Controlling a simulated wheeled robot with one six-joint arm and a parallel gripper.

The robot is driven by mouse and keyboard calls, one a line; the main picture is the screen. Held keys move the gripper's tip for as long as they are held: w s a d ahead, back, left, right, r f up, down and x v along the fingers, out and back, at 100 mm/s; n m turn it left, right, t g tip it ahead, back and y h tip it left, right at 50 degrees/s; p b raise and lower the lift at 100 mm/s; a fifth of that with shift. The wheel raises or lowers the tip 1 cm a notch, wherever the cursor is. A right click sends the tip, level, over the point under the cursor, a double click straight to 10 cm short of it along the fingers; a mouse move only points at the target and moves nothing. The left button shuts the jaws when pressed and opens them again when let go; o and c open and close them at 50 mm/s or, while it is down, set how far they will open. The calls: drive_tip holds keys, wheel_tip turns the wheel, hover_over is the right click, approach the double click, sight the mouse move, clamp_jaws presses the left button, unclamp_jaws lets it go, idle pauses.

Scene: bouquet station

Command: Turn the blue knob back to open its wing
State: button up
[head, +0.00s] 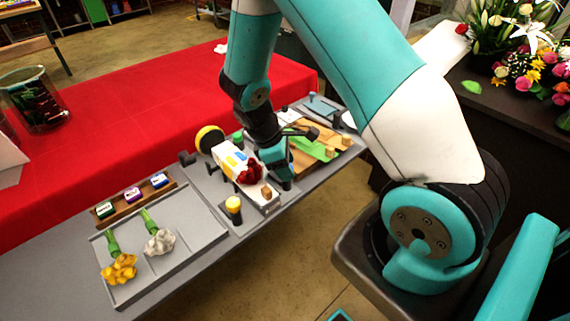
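I cannot make out a blue knob or its wing for certain; my arm and gripper cover part of the station. My gripper (286,184) points down at the middle of the grey bench, just right of a white block (229,158) with blue and yellow patches. A dark red flower head (250,172) lies between the block and my gripper. The fingers are small and partly hidden, so I cannot tell whether they are open or hold anything. A blue-labelled block (160,181) sits at the right end of a wooden rack (137,202).
A grey tray (183,258) holds a yellow flower (119,269) and a white flower (160,243). A yellow-topped post (233,204) and a yellow disc (208,138) stand near the white block. A wooden board (309,161) lies right of my gripper. Red cloth (150,113) lies behind.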

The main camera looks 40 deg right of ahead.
drive_tip(key=c, duration=0.7)
drive_tip(key=shift+o, duration=0.2)
drive_tip(key=m, duration=0.2)
drive_tip(key=m+g+y+p, duration=0.1)
drive_tip(key=m, duration=0.1)
drive_tip(key=shift+w+d+r+m+y, duration=0.1)
drive_tip(key=shift+w+m+y, duration=0.05)
drive_tip(key=shift+m+y, duration=0.2)
drive_tip(key=m, duration=0.2)
drive_tip(key=m+y, duration=0.1)
drive_tip(key=m, duration=0.1)
drive_tip(key=shift+d+m+g+y, duration=0.1)
drive_tip(key=shift+m+g+y, duration=0.15)
drive_tip(key=shift+g, duration=0.05)
drive_tip(key=m+y, duration=0.1)
drive_tip(key=m, duration=0.3)
drive_tip(key=shift+d+m+y, duration=0.1)
drive_tip(key=shift+m+y, duration=0.2)
drive_tip(key=shift+y, duration=0.1)
drive_tip(key=shift+m+t+y+p, duration=0.25)
drive_tip(key=shift+m+t+y, duration=0.1)
drive_tip(key=shift+m, duration=0.8)
drive_tip(key=shift+m+t+y+p, duration=0.25)
drive_tip(key=shift+m+y, duration=0.1)
drive_tip(key=shift+m, duration=0.8)
drive_tip(key=shift+d, duration=0.1)
